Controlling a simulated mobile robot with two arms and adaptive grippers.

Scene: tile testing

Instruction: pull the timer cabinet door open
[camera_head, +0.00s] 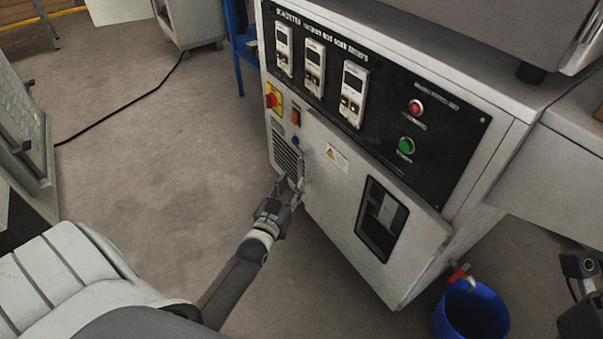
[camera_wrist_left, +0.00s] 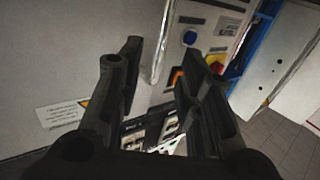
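The timer cabinet (camera_head: 490,150) is a grey-white box with a black control panel across its upper front. Its pale door (camera_head: 335,185) lies below the panel and has a dark window and a small warning label. I cannot tell whether there is a gap at its edge. A slim metal handle (camera_wrist_left: 160,45) stands near the door's left edge. My left gripper (camera_head: 290,187) is at this handle.
A blue bucket (camera_head: 470,312) stands on the floor by the cabinet's lower right corner. A red-yellow switch (camera_head: 272,98) and vent slots are left of the door. A black cable (camera_head: 115,128) crosses the floor at left. The floor before the cabinet is clear.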

